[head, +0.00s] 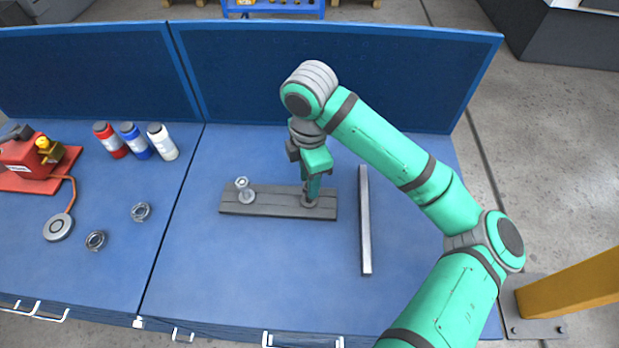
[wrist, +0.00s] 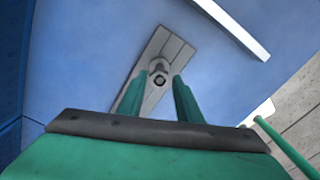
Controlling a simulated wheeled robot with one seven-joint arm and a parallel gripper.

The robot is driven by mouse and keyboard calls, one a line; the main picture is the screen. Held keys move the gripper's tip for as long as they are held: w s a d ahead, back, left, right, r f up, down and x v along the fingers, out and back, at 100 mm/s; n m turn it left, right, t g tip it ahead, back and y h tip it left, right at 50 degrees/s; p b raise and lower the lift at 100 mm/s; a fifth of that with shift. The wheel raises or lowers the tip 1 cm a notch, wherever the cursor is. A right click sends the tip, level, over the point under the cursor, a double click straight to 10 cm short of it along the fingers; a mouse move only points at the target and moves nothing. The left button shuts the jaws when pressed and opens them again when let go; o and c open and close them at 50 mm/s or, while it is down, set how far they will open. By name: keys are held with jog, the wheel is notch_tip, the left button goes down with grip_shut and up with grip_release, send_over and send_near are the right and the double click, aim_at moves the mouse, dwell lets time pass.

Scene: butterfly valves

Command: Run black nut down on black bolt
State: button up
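A dark grey board (head: 275,211) lies on the blue bench top. A silver bolt (head: 243,187) stands upright near its left end. My gripper (head: 312,190) points down over the board's right end, where a dark fitting (head: 309,202) stands. In the wrist view, my gripper (wrist: 161,80) has its two green fingers apart, on either side of this fitting (wrist: 159,66). It shows a grey round body and a small dark end with a pale rim. A narrow gap seems to show on each side. I cannot tell nut from bolt there.
A long pale bar (head: 365,222) lies right of the board. Two loose metal rings (head: 140,211) (head: 95,240) lie on the left bench. Red, blue and white bottles (head: 136,141) and a red device (head: 32,165) stand further left. A blue panel (head: 250,75) closes the back.

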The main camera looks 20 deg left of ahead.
jog(key=n, duration=0.7)
jog(key=shift+n, duration=0.3)
jog(key=n, duration=0.7)
jog(key=shift+w+n, duration=0.1)
jog(key=shift+n, duration=0.2)
jog(key=shift+c, duration=0.6)
grip_shut()
